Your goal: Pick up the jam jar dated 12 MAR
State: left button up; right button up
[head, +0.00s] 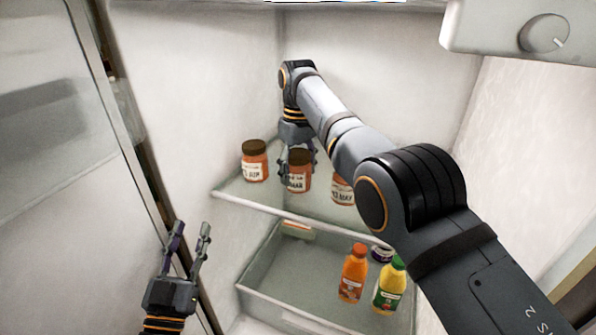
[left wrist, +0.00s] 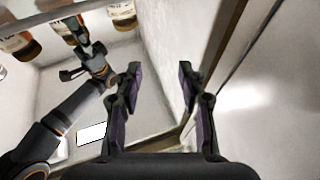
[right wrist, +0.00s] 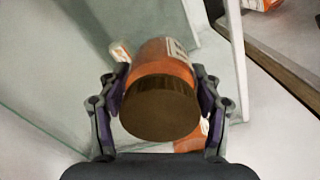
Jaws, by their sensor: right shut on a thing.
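Three orange jam jars with brown lids are on the upper fridge shelf (head: 225,193). The middle jar (head: 299,178) has a label partly covered by a finger; its end looks like MAR. The left jar (head: 255,162) seems to read JUN, the right jar (head: 342,190) seems to read MAY and is partly behind my right arm. My right gripper (head: 298,163) is shut on the middle jar from above; its brown lid (right wrist: 160,108) sits between the fingers in the right wrist view. I cannot tell if it touches the shelf. My left gripper (head: 193,229) is open and empty, lower left.
A clear drawer (head: 262,295) below the shelf holds an orange bottle (head: 353,275), a yellow bottle with a green cap (head: 389,287) and a dark-lidded item (head: 381,253). The fridge door (head: 60,170) stands at the left. A control box (head: 490,28) hangs upper right.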

jog(key=c, duration=0.5)
